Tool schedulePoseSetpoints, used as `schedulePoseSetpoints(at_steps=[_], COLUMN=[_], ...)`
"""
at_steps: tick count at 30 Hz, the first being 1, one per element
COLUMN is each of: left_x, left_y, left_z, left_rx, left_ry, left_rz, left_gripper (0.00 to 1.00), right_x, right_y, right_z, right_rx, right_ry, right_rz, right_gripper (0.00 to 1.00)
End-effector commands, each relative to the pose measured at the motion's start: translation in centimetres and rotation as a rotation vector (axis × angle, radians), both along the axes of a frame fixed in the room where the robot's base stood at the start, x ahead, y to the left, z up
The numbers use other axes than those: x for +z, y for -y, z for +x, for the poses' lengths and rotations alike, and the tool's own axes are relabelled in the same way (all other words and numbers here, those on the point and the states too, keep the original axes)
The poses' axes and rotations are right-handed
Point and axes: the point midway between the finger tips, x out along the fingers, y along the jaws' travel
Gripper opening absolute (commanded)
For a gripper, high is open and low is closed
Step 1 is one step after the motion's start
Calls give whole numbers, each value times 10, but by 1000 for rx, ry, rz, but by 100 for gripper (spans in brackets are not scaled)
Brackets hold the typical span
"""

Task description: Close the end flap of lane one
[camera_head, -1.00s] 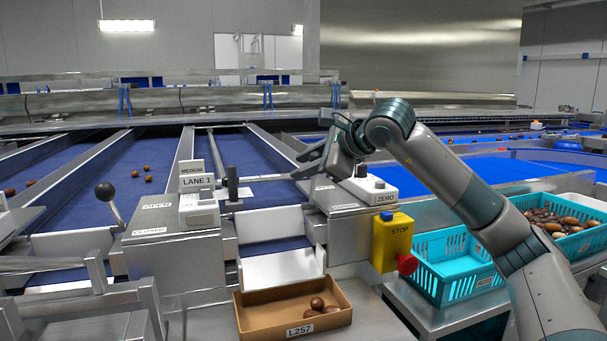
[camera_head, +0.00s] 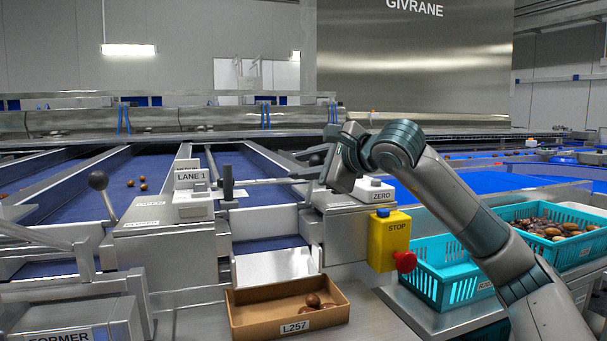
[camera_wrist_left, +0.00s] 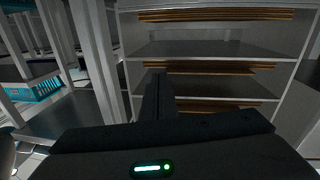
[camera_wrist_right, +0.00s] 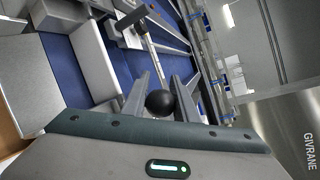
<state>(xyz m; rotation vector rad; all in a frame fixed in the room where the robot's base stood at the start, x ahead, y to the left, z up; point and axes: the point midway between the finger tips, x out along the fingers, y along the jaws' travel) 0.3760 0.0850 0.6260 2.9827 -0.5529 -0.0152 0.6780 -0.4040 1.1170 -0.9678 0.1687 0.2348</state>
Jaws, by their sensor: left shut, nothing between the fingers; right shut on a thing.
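The lane one lever (camera_head: 265,182) is a metal rod running level to the right from a dark upright pivot beside the LANE 1 sign (camera_head: 190,176). Its black ball knob (camera_wrist_right: 160,102) sits between the fingers of my right gripper (camera_wrist_right: 162,95) in the right wrist view. In the head view this gripper (camera_head: 312,170) is shut on the knob, above the right-hand housing. A pale metal plate (camera_head: 265,221) crosses the end of lane one, with a sloping chute (camera_head: 275,266) below. I cannot tell the flap's exact position. My left gripper (camera_wrist_left: 157,95) is shut and empty.
A yellow STOP box (camera_head: 389,238), the ZERO unit (camera_head: 375,189) and teal crates (camera_head: 440,280) are at the right. Another black-knobbed lever (camera_head: 98,180) stands left. Shelving (camera_wrist_left: 210,48) faces my left gripper.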

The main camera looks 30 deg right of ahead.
Motion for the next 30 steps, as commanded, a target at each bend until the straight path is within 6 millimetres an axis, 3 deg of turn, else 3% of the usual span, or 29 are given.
schedulePoseSetpoints(at_steps=[9, 15, 21, 30], left_x=[64, 91, 104, 107], left_y=[3, 0, -1, -2], left_z=[-15, -30, -39, -41], left_rx=[11, 18, 20, 21], left_ry=[360, 508, 580, 597], left_rz=[-118, -172, -198, -204], left_gripper=[0, 0, 0, 0], right_x=[-6, -6, -5, -5], right_y=[-1, -2, -2, -3], right_z=[-6, -8, -10, -10], right_rx=[-1, -2, -1, 0], right_ry=[63, 91, 105, 107], right_rz=[-16, -22, -27, -28], right_gripper=[0, 0, 0, 0])
